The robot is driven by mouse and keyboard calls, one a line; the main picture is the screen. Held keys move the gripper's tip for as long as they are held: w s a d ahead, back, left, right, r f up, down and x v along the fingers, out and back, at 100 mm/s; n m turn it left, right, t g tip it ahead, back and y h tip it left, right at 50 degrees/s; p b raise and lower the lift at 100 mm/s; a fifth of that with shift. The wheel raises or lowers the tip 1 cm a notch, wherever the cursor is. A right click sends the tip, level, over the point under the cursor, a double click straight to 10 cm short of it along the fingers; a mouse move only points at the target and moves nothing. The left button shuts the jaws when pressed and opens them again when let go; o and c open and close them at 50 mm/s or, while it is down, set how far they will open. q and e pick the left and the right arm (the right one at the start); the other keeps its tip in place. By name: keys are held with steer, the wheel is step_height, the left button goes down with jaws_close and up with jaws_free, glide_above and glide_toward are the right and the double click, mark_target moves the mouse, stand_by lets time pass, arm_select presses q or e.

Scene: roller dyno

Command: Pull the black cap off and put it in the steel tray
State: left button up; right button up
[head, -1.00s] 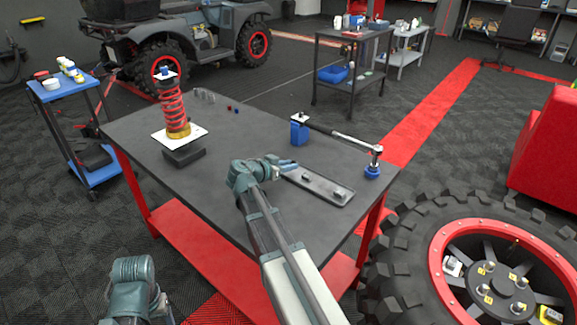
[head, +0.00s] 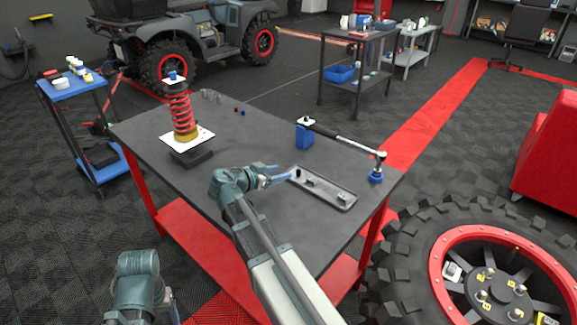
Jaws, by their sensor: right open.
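The steel tray (head: 337,199) lies on the dark bench top, right of the middle, with small metallic pieces in it. A small black thing (head: 298,172), which looks like the black cap, sits in the tray's left end. My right gripper (head: 283,175) is open at that end, its fingertips just left of the black thing and apart from it as far as I can see. My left gripper (head: 166,299) is low at the left, in front of the bench; its fingers are too unclear to read.
A red spring shock (head: 181,108) stands on the bench's left half. A torque wrench (head: 344,138) rests on blue supports behind the tray. Small red and blue pieces (head: 239,111) lie at the back. A large tyre (head: 408,240) stands at the right.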

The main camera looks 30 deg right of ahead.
steer(key=p+v, duration=0.1)
steer(key=v, duration=0.4)
steer(key=shift+a+r+p, duration=0.1)
steer(key=shift+a+p, duration=0.15)
steer(key=shift+p, duration=0.05)
steer(key=shift+a, duration=0.1)
